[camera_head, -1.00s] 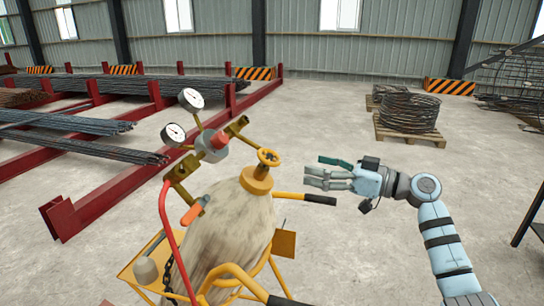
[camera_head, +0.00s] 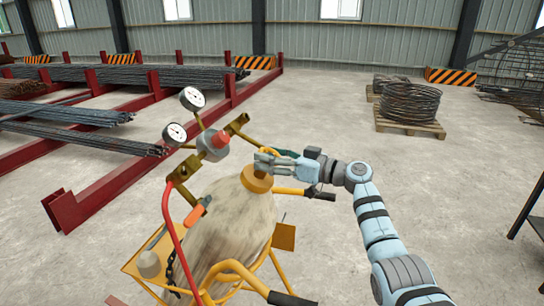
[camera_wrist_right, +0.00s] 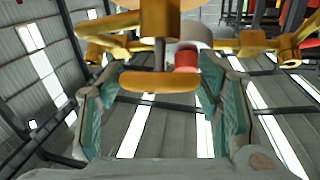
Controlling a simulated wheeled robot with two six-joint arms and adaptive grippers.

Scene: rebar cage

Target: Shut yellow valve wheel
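The yellow valve wheel (camera_wrist_right: 160,82) shows edge-on in the right wrist view, on a thin stem at the top of the gas cylinder's valve. In the head view the wheel (camera_head: 271,153) is mostly hidden behind my right gripper (camera_head: 264,163). The gripper reaches it from the right, over the tan cylinder (camera_head: 228,235). In the right wrist view my right gripper (camera_wrist_right: 160,105) is open, with one green-padded finger on each side of the wheel. Clear gaps show between the fingers and the wheel. My left gripper is not in view.
A regulator with a red knob (camera_head: 220,139) and two gauges (camera_head: 192,99) stands left of the wheel. A red hose (camera_head: 167,215) and yellow cart handles (camera_head: 238,267) are close by. Red racks of rebar (camera_head: 90,195) stand behind. Open floor lies to the right.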

